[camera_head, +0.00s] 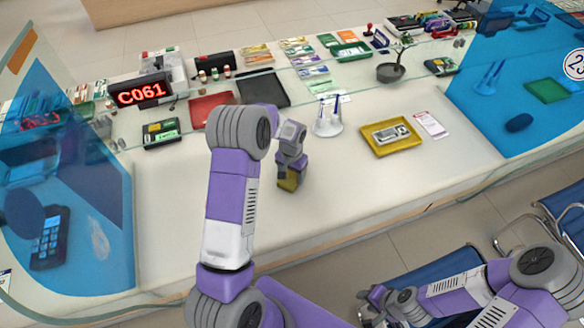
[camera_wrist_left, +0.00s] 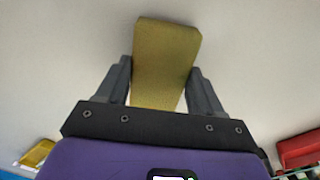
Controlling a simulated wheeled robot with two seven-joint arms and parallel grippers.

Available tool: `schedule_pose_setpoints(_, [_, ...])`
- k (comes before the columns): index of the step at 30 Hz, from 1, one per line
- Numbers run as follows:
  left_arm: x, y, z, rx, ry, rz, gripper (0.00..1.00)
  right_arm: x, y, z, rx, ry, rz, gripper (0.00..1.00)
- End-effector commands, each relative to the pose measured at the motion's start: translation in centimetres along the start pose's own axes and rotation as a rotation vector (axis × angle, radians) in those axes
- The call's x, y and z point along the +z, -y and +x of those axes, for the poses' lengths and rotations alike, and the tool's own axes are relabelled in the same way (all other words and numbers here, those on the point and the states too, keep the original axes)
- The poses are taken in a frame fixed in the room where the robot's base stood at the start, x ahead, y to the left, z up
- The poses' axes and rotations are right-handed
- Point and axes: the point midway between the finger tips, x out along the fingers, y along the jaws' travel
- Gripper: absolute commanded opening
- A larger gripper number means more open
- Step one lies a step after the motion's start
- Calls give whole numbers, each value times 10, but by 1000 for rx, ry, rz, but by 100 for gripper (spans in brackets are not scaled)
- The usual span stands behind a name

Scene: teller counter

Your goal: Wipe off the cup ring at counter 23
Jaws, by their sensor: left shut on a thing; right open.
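My left gripper (camera_head: 290,168) is shut on a yellow-olive sponge (camera_head: 291,180), over the bare front part of the pale counter (camera_head: 200,185). The sponge (camera_wrist_left: 166,60) fills the gap between both fingers in the left wrist view. It is low at the counter; I cannot tell for certain whether it touches. No cup ring shows clearly; any mark under the sponge or behind my arm is hidden. The round sign "23" (camera_head: 575,65) is on the right blue panel. My right gripper (camera_head: 375,298) is open and empty, low in front of the counter near the chairs.
A clear glass screen crosses the counter. Blue panels (camera_head: 515,80) close the ends. A blue chair (camera_head: 440,275) stands in front. The counter around the sponge is clear.

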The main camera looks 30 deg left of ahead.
Motion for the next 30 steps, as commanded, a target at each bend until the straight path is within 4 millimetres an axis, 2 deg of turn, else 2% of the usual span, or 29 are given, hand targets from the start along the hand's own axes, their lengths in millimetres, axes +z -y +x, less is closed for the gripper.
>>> schedule_pose_setpoints(1, [-2,-1,-18,0,-7,1,34,0,3,-7,0,-1,0,43])
schedule_pose_setpoints(2, [-2,-1,-25,0,-8,1,34,0,3,-9,0,-1,0,43])
schedule_pose_setpoints(18, [-1,-2,-70,1,-5,1,34,1,15,-40,0,-1,0,43])
schedule_pose_setpoints(23, [-1,-2,-79,1,-4,1,34,2,17,-45,0,-1,0,43])
schedule_pose_setpoints(30, [-1,-2,-79,1,-4,1,34,2,17,-44,0,-1,0,43])
